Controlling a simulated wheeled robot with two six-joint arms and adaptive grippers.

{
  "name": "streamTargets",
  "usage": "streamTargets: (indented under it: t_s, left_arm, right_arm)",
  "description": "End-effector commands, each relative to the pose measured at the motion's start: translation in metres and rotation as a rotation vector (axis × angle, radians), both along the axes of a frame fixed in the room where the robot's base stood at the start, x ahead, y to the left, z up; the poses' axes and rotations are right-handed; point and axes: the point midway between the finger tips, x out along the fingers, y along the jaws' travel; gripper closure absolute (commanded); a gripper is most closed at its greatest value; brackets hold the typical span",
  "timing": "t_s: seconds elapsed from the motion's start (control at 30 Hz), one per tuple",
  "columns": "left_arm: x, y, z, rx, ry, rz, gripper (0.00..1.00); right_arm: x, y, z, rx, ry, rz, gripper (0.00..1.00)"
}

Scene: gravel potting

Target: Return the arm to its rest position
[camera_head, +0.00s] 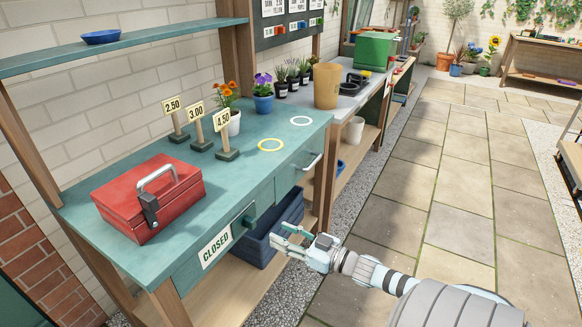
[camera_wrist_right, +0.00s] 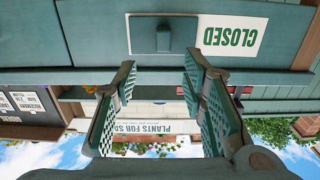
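My right arm comes in from the lower right in the head view. Its gripper (camera_head: 289,241) is in the air in front of the teal counter, near the blue crate below it. In the right wrist view the two fingers of this gripper (camera_wrist_right: 160,78) stand apart with nothing between them. The sign also shows in the head view (camera_head: 216,247). My left gripper is in neither view.
The teal counter (camera_head: 262,190) holds a red toolbox (camera_head: 150,200), price signs (camera_head: 198,130), rings (camera_head: 271,145) and potted flowers (camera_head: 263,95). A blue crate (camera_head: 262,245) stands on the shelf below. Paving (camera_head: 400,200) to the right is clear.

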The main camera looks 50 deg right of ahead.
Motion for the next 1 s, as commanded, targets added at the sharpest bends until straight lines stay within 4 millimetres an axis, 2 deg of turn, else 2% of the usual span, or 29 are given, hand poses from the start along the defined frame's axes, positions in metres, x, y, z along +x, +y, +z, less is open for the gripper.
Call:
streamTargets:
  t_s: [0.1,0.2,0.77,0.87,0.97,1.0]
  left_arm:
    - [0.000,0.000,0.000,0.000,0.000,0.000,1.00]
    - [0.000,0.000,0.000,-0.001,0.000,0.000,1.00]
    - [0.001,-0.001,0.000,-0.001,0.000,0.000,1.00]
    - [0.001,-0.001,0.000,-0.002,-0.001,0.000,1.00]
    - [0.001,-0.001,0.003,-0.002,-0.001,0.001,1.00]
    - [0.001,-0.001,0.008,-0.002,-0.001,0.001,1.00]
  right_arm:
    - [-0.019,-0.004,-0.001,0.001,0.001,0.002,0.62]
    - [-0.025,-0.006,0.000,0.000,-0.001,-0.001,0.62]
    - [-0.025,-0.008,-0.002,-0.025,0.004,-0.008,0.62]
    - [-0.028,-0.028,-0.031,-0.152,0.097,-0.066,0.62]
    - [-0.054,-0.067,-0.094,-0.303,0.292,-0.178,0.62]
    - [-0.075,-0.081,-0.125,-0.355,0.401,-0.230,0.62]
